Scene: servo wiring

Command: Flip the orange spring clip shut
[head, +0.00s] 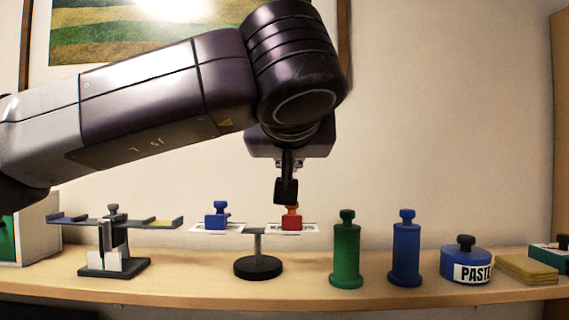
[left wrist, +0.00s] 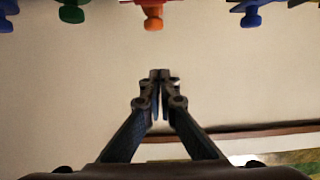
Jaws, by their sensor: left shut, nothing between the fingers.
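An orange-red piece (head: 292,222) with a small knob stands on the right white plate of a small black-based stand (head: 258,267). It is the only orange piece I see, and I cannot tell whether it is an open or shut clip. In the left wrist view its orange knob (left wrist: 152,20) shows at the top edge. My left gripper (head: 286,192) points down just above the piece, and its dark fingers partly cover the knob. The fingertips (left wrist: 160,76) are together with nothing between them. I cannot tell whether they touch the knob. My right gripper is out of view.
A blue knobbed piece (head: 216,217) sits on the stand's left plate. A grey balance-like stand (head: 112,268) is further left. To the right are a green cylinder (head: 346,256), a blue cylinder (head: 405,255), a paste jar (head: 465,266) and yellow pads (head: 526,269). The wall is behind.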

